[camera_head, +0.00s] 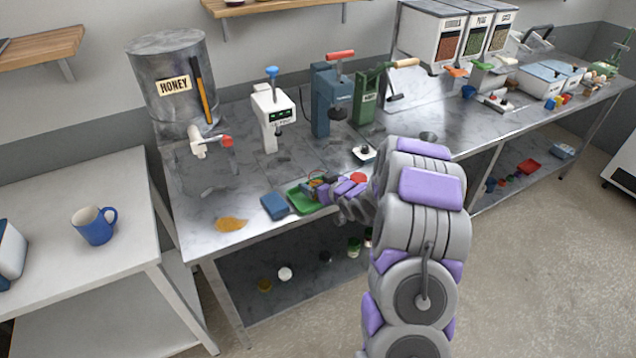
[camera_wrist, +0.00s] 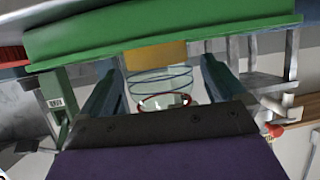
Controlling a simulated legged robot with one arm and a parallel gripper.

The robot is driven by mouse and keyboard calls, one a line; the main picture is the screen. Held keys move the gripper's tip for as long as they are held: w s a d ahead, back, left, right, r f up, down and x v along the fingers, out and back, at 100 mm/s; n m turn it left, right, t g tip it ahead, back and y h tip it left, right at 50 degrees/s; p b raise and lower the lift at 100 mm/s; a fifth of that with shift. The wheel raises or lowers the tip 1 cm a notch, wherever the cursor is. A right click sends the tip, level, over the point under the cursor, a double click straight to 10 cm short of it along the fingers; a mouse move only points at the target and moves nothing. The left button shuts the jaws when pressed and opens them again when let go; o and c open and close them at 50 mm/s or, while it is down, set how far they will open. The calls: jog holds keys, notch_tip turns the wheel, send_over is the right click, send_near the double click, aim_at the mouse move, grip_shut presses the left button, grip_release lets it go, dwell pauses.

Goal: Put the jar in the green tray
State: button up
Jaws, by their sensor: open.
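The green tray (camera_head: 301,203) lies near the front edge of the metal table, partly hidden by my gripper. The tray wall also crosses the top of the wrist view (camera_wrist: 160,33), which looks upside down. The clear jar (camera_wrist: 165,86) has thin blue lines, a red ring at its mouth and yellow at its far end. It sits between the two fingers of my gripper (camera_wrist: 160,72), which is open, with small gaps visible beside the jar. In the head view my gripper (camera_head: 320,189) is at the tray. Whether the jar touches the tray floor is hidden.
A blue block (camera_head: 275,206) lies left of the tray, with an orange-yellow puddle (camera_head: 232,224) beyond. A red disc (camera_head: 358,178) is to the right. A honey drum (camera_head: 165,110), a white device (camera_head: 272,118) and blue and green presses (camera_head: 330,100) stand behind.

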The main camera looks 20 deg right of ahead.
jog(key=s+r+g+h+p, duration=0.25)
jog(key=s+r+g, duration=0.4)
jog(key=s, duration=0.95)
jog(key=s+a+r+g, duration=0.2)
jog(key=s+a, duration=0.4)
jog(key=s, duration=0.5)
jog(key=s+a+r+m+g, duration=0.1)
jog(key=s+a+r+g, duration=0.2)
jog(key=s, duration=0.8)
jog(key=s+a+r+g, duration=0.3)
jog(key=s+a+r, duration=0.3)
jog(key=s+a, duration=0.4)
jog(key=shift+s+a+r+y, duration=0.15)
jog(key=shift+s+a+y, duration=0.15)
jog(key=shift+s, duration=0.55)
